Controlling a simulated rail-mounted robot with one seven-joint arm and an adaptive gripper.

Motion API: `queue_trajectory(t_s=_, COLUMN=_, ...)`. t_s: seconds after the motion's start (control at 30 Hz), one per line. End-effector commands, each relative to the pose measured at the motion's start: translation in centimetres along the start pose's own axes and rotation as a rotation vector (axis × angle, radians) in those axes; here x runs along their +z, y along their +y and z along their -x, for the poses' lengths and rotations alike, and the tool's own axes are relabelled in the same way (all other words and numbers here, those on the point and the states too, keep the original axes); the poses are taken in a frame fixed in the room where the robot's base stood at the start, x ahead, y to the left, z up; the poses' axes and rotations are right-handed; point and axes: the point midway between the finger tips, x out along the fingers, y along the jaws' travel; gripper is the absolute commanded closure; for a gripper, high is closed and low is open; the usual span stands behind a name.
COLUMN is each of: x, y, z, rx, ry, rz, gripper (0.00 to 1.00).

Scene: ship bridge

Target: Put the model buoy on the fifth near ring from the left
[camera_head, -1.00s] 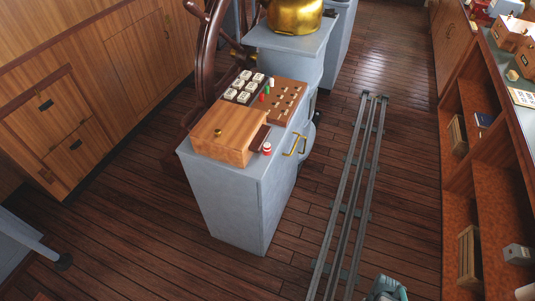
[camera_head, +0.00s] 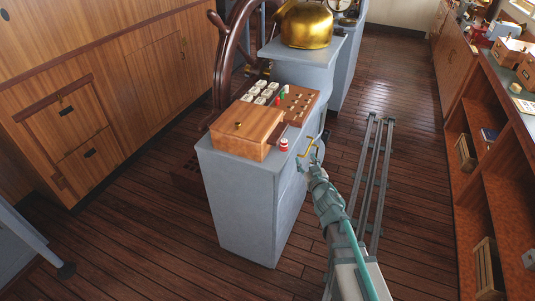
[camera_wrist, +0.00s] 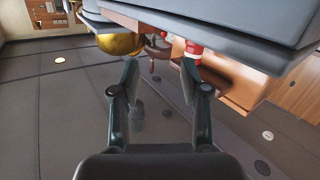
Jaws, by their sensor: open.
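The model buoy (camera_head: 284,145), small and red with a white band, stands upright on the grey cabinet top near its right edge, beside the wooden box. In the wrist view the red and white buoy (camera_wrist: 194,48) shows just beyond the right fingertip. My gripper (camera_head: 311,152) is beside the cabinet's right edge, right of the buoy and apart from it. In the wrist view my gripper (camera_wrist: 160,72) is open, with nothing between its fingers. A brown board (camera_head: 298,104) with rows of small rings lies behind the box; single rings are too small to tell apart clearly.
The wooden box (camera_head: 246,130) with a knob fills the cabinet's front top. White tiles (camera_head: 265,93) and small red, green and white pieces (camera_head: 281,96) stand near the board. A brass dome (camera_head: 307,24) stands behind.

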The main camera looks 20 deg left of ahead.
Motion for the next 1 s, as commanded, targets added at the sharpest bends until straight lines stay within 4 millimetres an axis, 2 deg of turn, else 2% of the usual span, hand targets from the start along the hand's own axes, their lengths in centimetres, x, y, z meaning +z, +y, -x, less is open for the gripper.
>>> queue_trajectory(t_s=0.1, x=-1.3, y=-2.3, z=0.1, rx=-0.112, ry=0.062, rz=-0.044, gripper=0.55)
queue_trajectory(t_s=0.2, x=-1.9, y=-3.4, z=0.2, rx=-0.165, ry=0.088, rz=-0.095, gripper=0.55)
queue_trajectory(t_s=0.37, x=-2.1, y=-3.7, z=-0.9, rx=-0.173, ry=0.090, rz=-0.129, gripper=0.55)
queue_trajectory(t_s=0.63, x=-2.5, y=-4.2, z=-4.6, rx=-0.172, ry=0.089, rz=-0.127, gripper=0.55)
queue_trajectory(t_s=0.87, x=-2.7, y=-4.4, z=-5.8, rx=-0.170, ry=0.089, rz=-0.128, gripper=0.55)
queue_trajectory(t_s=1.0, x=-2.9, y=-4.5, z=-7.5, rx=-0.170, ry=0.089, rz=-0.127, gripper=0.55)
